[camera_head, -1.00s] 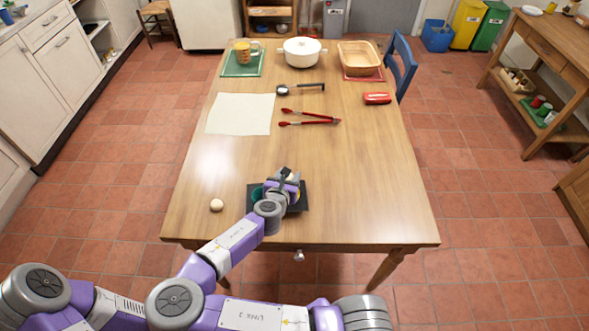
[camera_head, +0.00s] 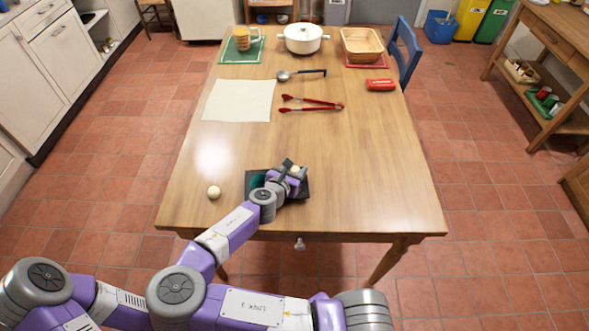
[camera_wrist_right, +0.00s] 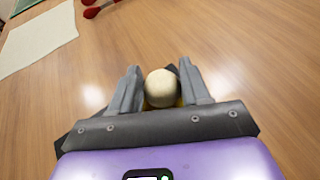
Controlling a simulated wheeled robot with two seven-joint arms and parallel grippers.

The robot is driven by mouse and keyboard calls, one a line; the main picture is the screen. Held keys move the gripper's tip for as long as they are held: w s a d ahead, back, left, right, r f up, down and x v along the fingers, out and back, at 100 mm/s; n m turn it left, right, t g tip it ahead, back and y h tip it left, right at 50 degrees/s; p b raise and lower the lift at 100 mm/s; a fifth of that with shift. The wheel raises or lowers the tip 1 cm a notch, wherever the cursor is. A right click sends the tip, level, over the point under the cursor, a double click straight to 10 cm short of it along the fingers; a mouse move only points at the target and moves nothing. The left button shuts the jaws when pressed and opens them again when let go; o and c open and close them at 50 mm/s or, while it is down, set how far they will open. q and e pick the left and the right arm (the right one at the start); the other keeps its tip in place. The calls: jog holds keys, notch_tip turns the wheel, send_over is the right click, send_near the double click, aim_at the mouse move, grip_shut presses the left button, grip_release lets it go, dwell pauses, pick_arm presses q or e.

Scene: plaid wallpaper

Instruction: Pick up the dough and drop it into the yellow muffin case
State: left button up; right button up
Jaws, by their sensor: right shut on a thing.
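My right gripper (camera_head: 291,171) is shut on a pale round dough ball (camera_wrist_right: 161,87), held between its two fingers. This dough also shows in the head view (camera_head: 295,169). The gripper is over the right part of a dark muffin tray (camera_head: 305,189) near the table's front edge. A green-teal case (camera_head: 258,181) shows at the tray's left part. A sliver of yellow shows just under the dough in the wrist view, likely the yellow muffin case (camera_wrist_right: 179,102), mostly hidden. A second dough ball (camera_head: 214,192) lies on the table left of the tray. My left gripper is not in view.
On the wooden table (camera_head: 360,190), red tongs (camera_head: 312,104), a ladle (camera_head: 300,74), a pale sheet (camera_head: 238,100) and a red object (camera_head: 380,84) lie farther back. A mug (camera_head: 243,38), white pot (camera_head: 303,38) and basket (camera_head: 361,44) stand at the far end. The table's right side is clear.

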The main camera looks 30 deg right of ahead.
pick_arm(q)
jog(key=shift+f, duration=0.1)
pick_arm(e)
jog(key=o, duration=1.2)
